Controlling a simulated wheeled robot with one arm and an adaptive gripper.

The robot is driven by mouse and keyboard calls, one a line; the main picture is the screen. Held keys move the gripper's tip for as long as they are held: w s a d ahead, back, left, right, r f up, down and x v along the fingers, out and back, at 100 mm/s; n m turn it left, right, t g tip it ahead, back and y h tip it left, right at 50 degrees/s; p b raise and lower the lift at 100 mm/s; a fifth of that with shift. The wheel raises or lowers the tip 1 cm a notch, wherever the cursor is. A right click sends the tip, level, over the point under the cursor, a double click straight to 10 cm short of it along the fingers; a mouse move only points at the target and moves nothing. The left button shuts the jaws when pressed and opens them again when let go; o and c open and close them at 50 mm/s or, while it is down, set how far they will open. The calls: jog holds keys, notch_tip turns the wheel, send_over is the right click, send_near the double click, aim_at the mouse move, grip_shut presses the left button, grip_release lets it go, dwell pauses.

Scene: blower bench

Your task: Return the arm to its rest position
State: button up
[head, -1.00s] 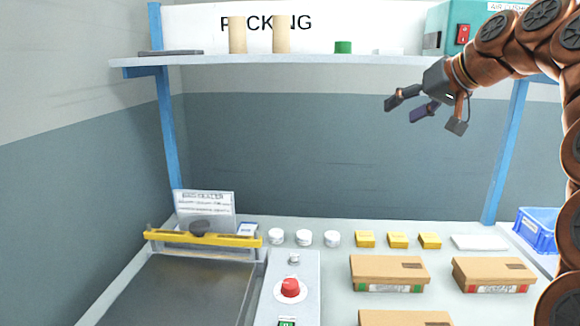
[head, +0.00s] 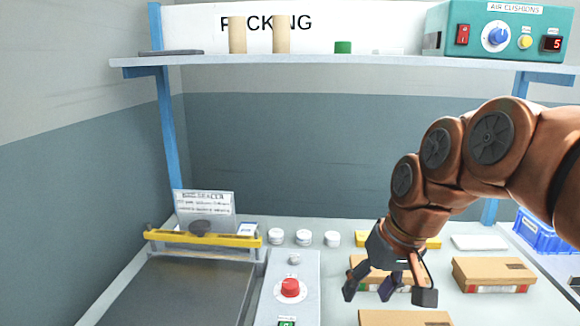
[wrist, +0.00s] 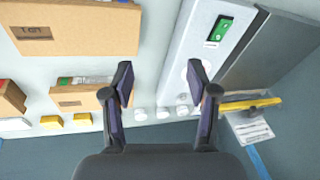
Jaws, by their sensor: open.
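My gripper (head: 392,292) is open and empty. In the head view it hangs with its fingers pointing down, in front of the cardboard boxes and to the right of the red knob. In the wrist view its two fingers (wrist: 163,88) stand well apart with nothing between them. My brown arm reaches in from the right side of the head view and hides part of the shelf post, the yellow boxes and a cardboard box.
Cardboard boxes (head: 493,274) stand on the bench's right. A control box with a red knob (head: 290,288) and a sealer with a yellow bar (head: 203,238) are left. White jars (head: 304,238) line the back. The teal blower unit (head: 505,30) sits on the shelf (head: 300,62).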

jog(key=s+d+f+m+g+h, duration=0.1)
jog(key=s+d+f+g, duration=0.2)
jog(key=s+f, duration=0.65)
jog(key=s+d+f+m+g+h, duration=0.15)
jog(key=s+f, duration=0.45)
jog(key=s, duration=0.7)
jog(key=s+p+v, duration=0.2)
jog(key=p+v, duration=1.2)
jog(key=v, duration=0.1)
jog(key=shift+r+n+t+p, duration=0.35)
jog(key=shift+r+n, duration=0.1)
jog(key=shift+r, duration=0.05)
jog(key=shift+c, duration=0.4)
